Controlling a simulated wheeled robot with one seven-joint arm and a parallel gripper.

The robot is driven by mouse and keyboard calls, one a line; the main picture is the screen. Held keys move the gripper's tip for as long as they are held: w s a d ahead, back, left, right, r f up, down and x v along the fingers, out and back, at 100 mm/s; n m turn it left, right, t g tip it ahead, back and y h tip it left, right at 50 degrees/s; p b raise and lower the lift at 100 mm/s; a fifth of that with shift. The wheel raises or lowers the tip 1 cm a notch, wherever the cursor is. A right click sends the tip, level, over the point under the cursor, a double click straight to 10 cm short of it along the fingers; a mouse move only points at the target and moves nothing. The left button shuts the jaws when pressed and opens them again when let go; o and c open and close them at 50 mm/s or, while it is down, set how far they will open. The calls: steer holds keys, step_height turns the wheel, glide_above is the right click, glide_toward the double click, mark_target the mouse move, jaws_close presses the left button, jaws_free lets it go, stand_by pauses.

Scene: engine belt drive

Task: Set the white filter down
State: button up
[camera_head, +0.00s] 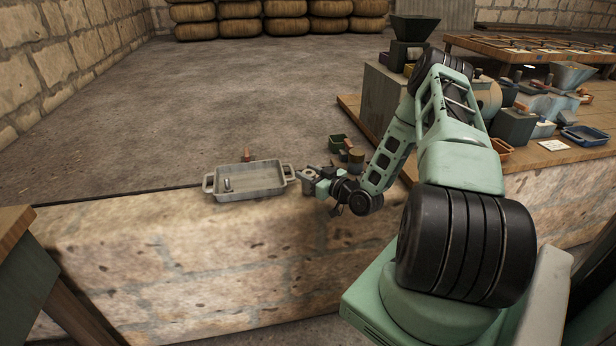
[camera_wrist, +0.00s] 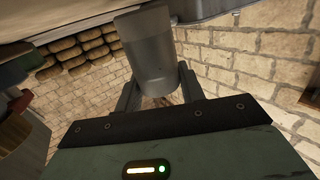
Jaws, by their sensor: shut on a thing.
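The filter, a plain cylinder that looks light grey, is between the fingers of my gripper (camera_wrist: 157,92). It fills the upper middle of the wrist view (camera_wrist: 146,50), with a finger on each side of its lower end. In the head view my gripper (camera_head: 307,176) is just right of a grey tray, and the small filter (camera_head: 309,171) shows at its tip. The gripper is shut on the filter. I cannot tell whether the filter touches the surface below it.
The shallow grey two-handled tray (camera_head: 270,189) holds a small metal part (camera_head: 228,184). A small reddish object (camera_head: 247,155) stands behind it. A green bin (camera_head: 337,143) and small parts are close behind my gripper. A funnel-topped machine (camera_head: 408,45) stands farther back.

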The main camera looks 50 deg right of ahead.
steer(key=shift+f, duration=0.4)
steer(key=shift+f, duration=0.15)
steer(key=o, duration=1.1)
